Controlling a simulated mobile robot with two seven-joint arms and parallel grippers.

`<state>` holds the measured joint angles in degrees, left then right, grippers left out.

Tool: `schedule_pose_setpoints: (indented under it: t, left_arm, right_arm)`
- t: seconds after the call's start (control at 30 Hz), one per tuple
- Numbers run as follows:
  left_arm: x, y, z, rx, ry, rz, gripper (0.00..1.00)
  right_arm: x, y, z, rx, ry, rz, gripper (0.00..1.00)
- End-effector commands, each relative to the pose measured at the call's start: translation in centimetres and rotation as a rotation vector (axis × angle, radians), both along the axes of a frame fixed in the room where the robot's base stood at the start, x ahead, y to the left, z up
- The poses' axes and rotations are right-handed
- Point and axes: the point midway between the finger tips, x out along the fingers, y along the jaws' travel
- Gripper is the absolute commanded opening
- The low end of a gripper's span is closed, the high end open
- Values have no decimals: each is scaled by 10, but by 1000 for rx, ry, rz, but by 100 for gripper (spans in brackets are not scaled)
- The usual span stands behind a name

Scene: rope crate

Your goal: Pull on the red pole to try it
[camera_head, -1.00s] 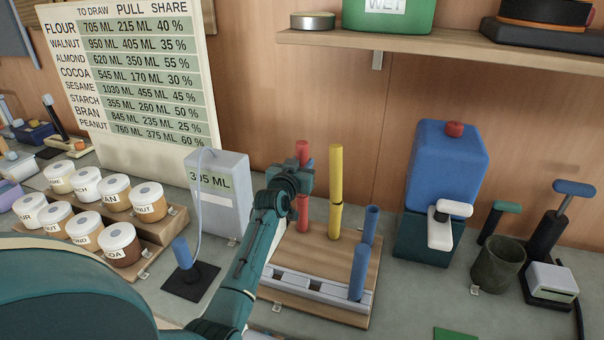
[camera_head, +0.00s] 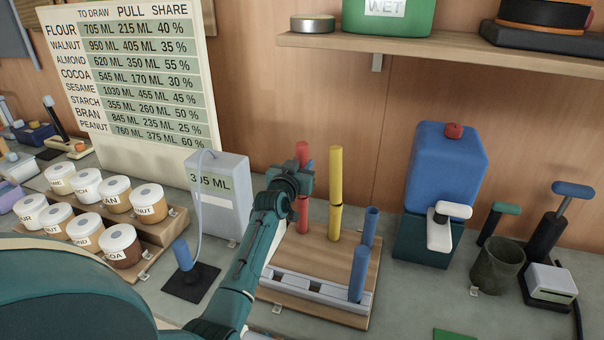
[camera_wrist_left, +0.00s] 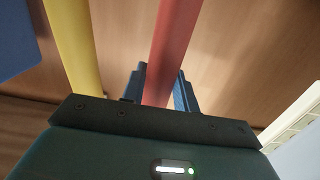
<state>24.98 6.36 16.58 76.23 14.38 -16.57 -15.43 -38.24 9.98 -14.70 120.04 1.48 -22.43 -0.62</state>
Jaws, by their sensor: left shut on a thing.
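The red pole (camera_head: 302,151) stands upright at the back left of a wooden board (camera_head: 320,252). My left gripper (camera_head: 306,178) is shut on the red pole at about its middle and hides that part of it. In the left wrist view the red pole (camera_wrist_left: 172,45) runs between the two blue fingers of my left gripper (camera_wrist_left: 160,90). A yellow pole (camera_head: 335,178) stands just right of the red pole and also shows in the left wrist view (camera_wrist_left: 72,45). My right gripper is not in view.
Two blue poles (camera_head: 359,272) stand at the board's right side, by a light slotted rail (camera_head: 300,288). A grey box with a display (camera_head: 222,205) is close left of my arm. A blue dispenser (camera_head: 445,165) stands right. A shelf (camera_head: 440,50) overhangs the back.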

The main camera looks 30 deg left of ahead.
Motion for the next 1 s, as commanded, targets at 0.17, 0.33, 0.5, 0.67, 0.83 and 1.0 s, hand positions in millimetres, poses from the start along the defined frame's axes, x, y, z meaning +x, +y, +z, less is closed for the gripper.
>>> schedule_pose_setpoints:
  t: [0.17, 0.33, 0.5, 0.67, 0.83, 1.0]
  left_arm:
    - [0, 1, 4, 3, -8, 2, 34]
    - [0, 1, 2, 2, -5, 1, 48]
    - [0, 0, 1, 2, -2, 1, 55]
    - [0, 0, -1, 1, 0, 0, 55]
    - [-7, -2, 0, 1, 0, 0, 55]
    - [-34, -8, 1, 1, 0, 0, 55]
  right_arm:
    - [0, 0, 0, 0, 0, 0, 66]
    - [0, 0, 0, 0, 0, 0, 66]
    - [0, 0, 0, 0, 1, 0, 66]
    - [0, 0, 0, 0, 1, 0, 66]
    - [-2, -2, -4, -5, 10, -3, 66]
    - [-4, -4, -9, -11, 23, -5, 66]
